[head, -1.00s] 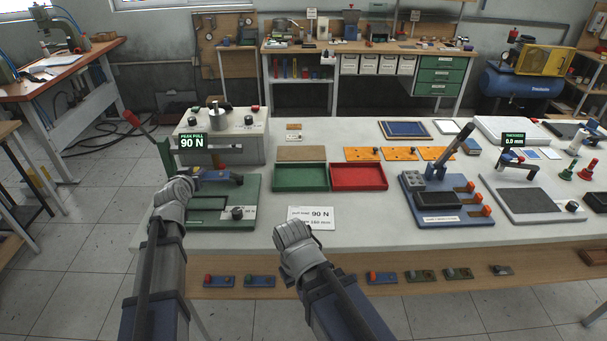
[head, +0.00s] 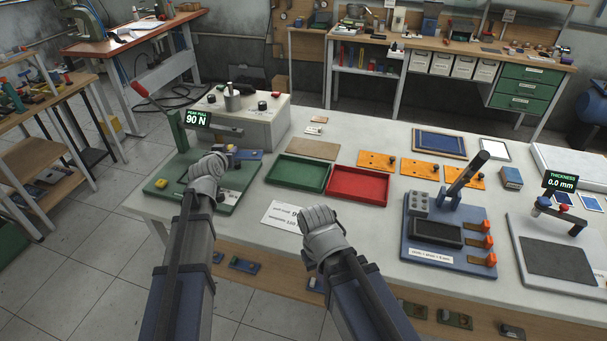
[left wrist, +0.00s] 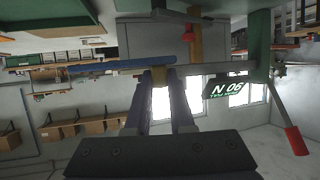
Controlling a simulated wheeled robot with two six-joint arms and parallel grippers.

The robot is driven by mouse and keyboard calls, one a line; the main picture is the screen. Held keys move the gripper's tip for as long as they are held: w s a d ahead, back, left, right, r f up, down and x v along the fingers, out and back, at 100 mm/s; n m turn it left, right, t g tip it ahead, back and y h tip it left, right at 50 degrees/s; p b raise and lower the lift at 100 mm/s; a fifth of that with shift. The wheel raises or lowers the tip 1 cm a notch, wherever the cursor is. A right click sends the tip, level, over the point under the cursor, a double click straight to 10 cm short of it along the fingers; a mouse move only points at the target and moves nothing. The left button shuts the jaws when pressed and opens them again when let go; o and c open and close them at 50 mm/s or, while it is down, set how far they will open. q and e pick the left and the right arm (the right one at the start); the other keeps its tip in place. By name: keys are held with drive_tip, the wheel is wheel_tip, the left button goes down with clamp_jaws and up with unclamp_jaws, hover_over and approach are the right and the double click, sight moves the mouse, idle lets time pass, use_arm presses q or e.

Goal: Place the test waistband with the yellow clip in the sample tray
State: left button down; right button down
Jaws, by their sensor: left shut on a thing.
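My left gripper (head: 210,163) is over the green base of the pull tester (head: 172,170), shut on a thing. In the left wrist view, a yellow clip (left wrist: 160,74) sits between the fingertips, with a blue waistband (left wrist: 100,67) stretching to the left. Blue fabric (head: 248,154) shows just right of the gripper in the head view; the hand hides the rest. A green tray (head: 272,178) and a red tray (head: 388,187) stand right of the tester; I cannot tell which tray is the sample tray. My right gripper (head: 318,215) is over the table front; its fingers are unclear.
The tester's red lever (head: 140,90) stands raised at the left. A blue fixture (head: 408,250) with an upright handle and a thickness gauge (head: 585,205) are on the right. A white card (head: 280,215) lies in front of the trays.

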sight(287, 175)
use_arm(q)
drive_tip(key=w+d+m+h, duration=0.2)
drive_tip(key=w+d, duration=0.1)
drive_tip(key=d, duration=0.6)
drive_tip(key=w+d+m+h, duration=0.1)
drive_tip(key=w+d, duration=0.1)
drive_tip(key=d, duration=0.7)
drive_tip(key=shift+g, duration=0.3)
drive_tip(key=f+b, duration=1)
drive_tip(key=shift+a, duration=0.3)
drive_tip(key=shift+f, duration=0.1)
drive_tip(key=shift+f+b, duration=0.6)
drive_tip(key=shift+b, duration=0.1)
drive_tip(key=c, duration=0.8)
unclamp_jaws()
drive_tip(key=shift+r, duration=0.15)
drive_tip(key=shift+r+p, duration=0.4)
drive_tip(key=shift+p, duration=0.15)
drive_tip(key=p+v, duration=0.5)
drive_tip(key=v, duration=0.7)
drive_tip(key=shift+a+r, duration=0.1)
drive_tip(key=shift+a, duration=0.05)
